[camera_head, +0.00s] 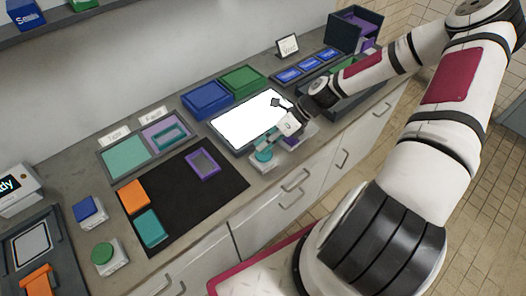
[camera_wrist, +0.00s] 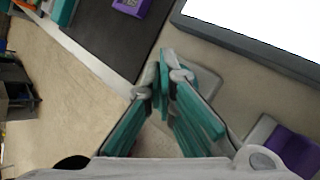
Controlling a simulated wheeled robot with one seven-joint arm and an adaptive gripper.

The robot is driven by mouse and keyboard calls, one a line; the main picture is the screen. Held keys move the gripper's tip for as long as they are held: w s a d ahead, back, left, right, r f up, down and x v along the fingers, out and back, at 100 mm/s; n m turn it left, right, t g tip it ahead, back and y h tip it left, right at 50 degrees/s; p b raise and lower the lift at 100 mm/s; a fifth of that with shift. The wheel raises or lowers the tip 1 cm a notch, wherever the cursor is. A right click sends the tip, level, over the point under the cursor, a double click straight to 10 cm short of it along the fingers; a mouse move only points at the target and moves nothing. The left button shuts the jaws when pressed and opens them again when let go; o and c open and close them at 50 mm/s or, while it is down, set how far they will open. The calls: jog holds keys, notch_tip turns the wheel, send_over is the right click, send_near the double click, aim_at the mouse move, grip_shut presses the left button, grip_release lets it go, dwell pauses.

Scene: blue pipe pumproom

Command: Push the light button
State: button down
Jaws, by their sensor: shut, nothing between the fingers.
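My gripper (camera_head: 265,151) is shut and empty, with its teal fingers low over the counter at the front edge of a lit white light panel (camera_head: 243,122). A small pale button box (camera_head: 263,167) lies at the fingertips. In the wrist view, my gripper (camera_wrist: 165,68) covers most of this box (camera_wrist: 206,82) and hides its cap. I cannot tell whether the fingertips touch the cap. A purple button on a pale base (camera_wrist: 292,148) stands to the right in the wrist view; in the head view it is mostly behind my gripper.
A black mat (camera_head: 180,210) holds an orange block (camera_head: 133,194), a teal block (camera_head: 150,228) and a purple frame (camera_head: 203,164). Blue (camera_head: 88,211) and green (camera_head: 103,254) button boxes stand at left. Blue and green bins (camera_head: 208,98) stand behind the panel.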

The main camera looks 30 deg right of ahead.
jog(key=shift+f, duration=0.25)
jog(key=shift+r, duration=0.1)
dwell(0.3)
jog(key=shift+r+p, duration=0.4)
jog(key=shift+r, duration=0.25)
notch_tip(320, 180, up, 2)
jog(key=shift+s+r+p, duration=0.1)
jog(key=shift+p, duration=0.4)
jog(key=shift+r+p, duration=0.8)
jog(key=shift+r, duration=1.15)
